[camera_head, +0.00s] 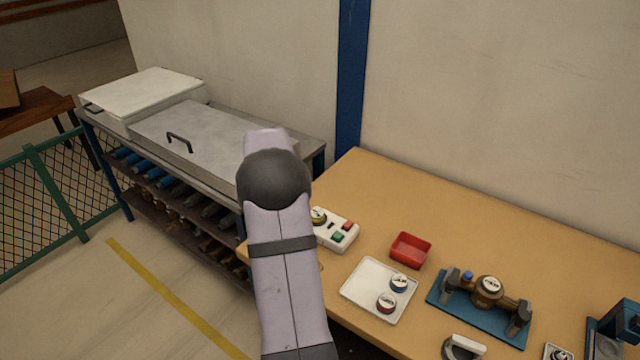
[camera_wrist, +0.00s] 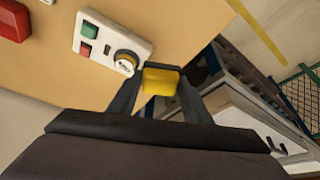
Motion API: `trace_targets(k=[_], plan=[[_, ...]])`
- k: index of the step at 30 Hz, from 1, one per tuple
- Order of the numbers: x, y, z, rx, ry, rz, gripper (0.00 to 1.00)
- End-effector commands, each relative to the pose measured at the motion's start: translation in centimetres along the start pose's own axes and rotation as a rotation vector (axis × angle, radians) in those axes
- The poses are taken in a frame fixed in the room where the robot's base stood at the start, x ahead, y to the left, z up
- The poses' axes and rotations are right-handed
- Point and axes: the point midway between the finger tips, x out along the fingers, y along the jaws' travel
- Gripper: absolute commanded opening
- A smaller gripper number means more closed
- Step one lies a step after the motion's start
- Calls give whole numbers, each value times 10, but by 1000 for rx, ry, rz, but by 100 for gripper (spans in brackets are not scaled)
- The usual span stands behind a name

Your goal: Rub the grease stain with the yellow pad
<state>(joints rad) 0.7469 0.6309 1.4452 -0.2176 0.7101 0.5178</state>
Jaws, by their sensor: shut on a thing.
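My gripper (camera_wrist: 160,84) is shut on the yellow pad (camera_wrist: 161,81), which sits between its two dark fingers in the wrist view. The pad is near the table's edge, close to the white control box (camera_wrist: 112,44). I cannot tell whether the pad touches the tabletop (camera_wrist: 185,25). In the head view my arm hides the gripper and the pad. I cannot clearly make out the grease stain in either view.
The white control box (camera_head: 334,230) has red and green buttons and a round gauge. A red bin (camera_head: 410,251), a white tray (camera_head: 362,285) with two round gauges and a blue plate (camera_head: 445,300) bearing a brass meter stand to its right. A metal bench (camera_head: 225,115) stands left of the table.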

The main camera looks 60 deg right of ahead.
Motion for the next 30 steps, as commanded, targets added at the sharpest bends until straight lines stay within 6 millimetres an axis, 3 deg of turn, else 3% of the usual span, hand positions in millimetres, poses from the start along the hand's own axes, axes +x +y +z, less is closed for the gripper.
trace_targets(k=[2,6,14,24,30], plan=[[-3,-6,24,19,-3,11,27],[2,4,53,150,-1,65,27],[10,38,86,470,0,199,27],[9,59,98,967,2,402,27],[8,60,100,1113,1,462,27]])
